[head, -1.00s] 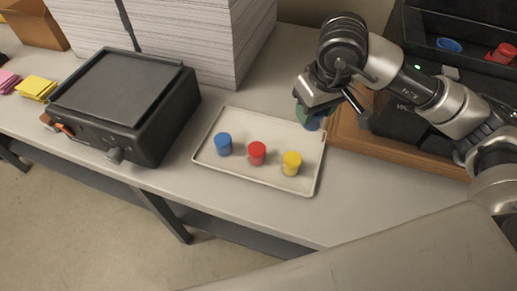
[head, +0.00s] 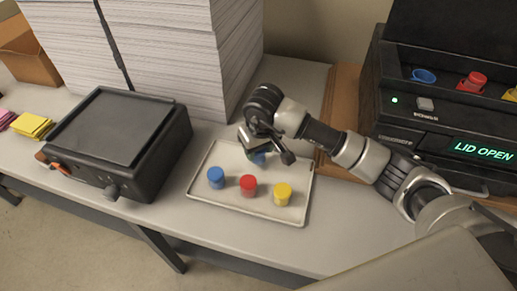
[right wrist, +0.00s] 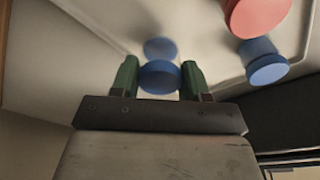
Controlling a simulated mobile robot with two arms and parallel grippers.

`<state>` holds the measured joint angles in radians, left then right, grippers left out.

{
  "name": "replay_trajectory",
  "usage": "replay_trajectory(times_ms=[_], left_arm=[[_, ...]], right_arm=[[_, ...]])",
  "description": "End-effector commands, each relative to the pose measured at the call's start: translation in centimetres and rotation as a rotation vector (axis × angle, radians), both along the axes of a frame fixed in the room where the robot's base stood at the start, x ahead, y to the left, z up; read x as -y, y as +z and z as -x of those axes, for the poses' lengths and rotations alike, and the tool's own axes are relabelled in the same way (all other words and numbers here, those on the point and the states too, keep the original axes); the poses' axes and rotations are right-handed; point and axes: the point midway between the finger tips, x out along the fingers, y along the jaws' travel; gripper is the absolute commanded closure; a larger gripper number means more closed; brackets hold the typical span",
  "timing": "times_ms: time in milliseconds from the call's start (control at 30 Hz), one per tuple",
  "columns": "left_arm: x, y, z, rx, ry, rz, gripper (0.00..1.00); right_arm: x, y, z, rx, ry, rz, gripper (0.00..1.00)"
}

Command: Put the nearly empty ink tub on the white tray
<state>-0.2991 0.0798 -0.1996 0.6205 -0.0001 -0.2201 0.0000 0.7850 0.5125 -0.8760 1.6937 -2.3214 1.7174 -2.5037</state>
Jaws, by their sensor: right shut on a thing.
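The white tray (head: 225,205) lies on the bench. A blue tub (head: 216,178), a red tub (head: 248,186) and a yellow tub (head: 283,194) stand in a row along its front part. My right gripper (head: 268,157) is over the back part of the tray, shut on another blue tub (head: 258,159). In the right wrist view this held tub (right wrist: 158,78) sits between the green fingers, with a pale gap between its two blue ends. I cannot tell whether it touches the tray. My left gripper is not in view.
The black machine (head: 400,120) at right reads "LID OPEN". It has a blue ring-shaped well (head: 424,76), a red tub (head: 473,82) and a yellow one at the edge. A paper stack (head: 170,50) stands behind the tray, a black laminator-like box (head: 120,140) to its left.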

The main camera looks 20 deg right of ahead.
Motion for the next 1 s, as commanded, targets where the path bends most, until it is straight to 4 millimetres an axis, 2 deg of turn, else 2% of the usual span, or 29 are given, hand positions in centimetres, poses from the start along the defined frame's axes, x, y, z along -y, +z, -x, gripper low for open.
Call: replay_trajectory(times_ms=[33, 133, 567, 600, 733, 1000], left_arm=[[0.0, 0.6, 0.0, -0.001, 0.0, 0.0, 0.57], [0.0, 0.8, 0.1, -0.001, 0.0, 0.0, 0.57], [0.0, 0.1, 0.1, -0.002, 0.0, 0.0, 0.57], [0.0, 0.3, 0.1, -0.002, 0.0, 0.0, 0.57], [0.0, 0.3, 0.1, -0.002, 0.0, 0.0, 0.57], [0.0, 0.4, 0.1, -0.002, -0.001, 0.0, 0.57]], right_arm=[[0.0, -0.6, 0.1, -0.005, -0.002, -0.001, 0.79], [0.0, -1.5, 0.0, -0.001, -0.001, -0.002, 0.79], [0.1, -2.3, 0.0, 0.002, 0.0, 0.001, 0.79], [0.0, -2.1, 0.0, 0.001, 0.0, 0.0, 0.49], [0.0, -2.1, 0.0, 0.001, 0.0, 0.0, 0.29], [0.0, -2.0, 0.0, 0.001, 0.0, 0.0, 0.29]])
